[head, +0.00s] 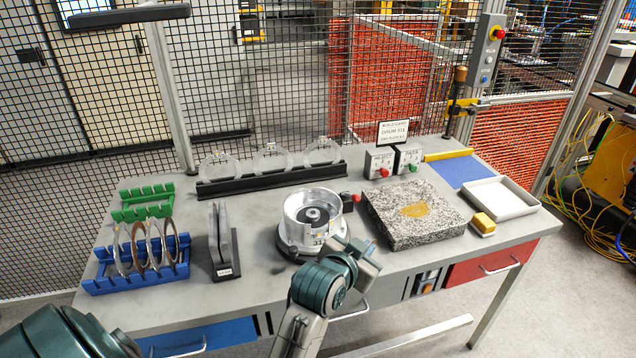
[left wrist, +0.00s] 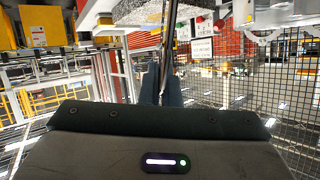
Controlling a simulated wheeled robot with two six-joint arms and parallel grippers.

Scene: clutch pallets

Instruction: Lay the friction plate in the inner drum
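The inner drum is in the round, pale metal housing (head: 290,228) in the middle of the bench, open at the top with a dark hub (head: 314,214) inside. My left arm reaches in from the front, and its wrist (head: 365,268) is just right of and in front of the housing. In the left wrist view my left gripper (left wrist: 161,88) has its fingers close together on a thin dark piece (left wrist: 170,42) seen edge-on, which looks like the friction plate. In the head view the fingertips and held plate are hidden or too small to tell. My right gripper is not in view.
A granite slab (head: 385,238) lies right of the housing, with a yellow block (head: 482,223) and white tray (head: 503,190) beyond. A blue rack (head: 100,286) holds several rings. A dark stand (head: 226,272) with upright plates is left of the housing; a ring rack (head: 270,180) stands behind.

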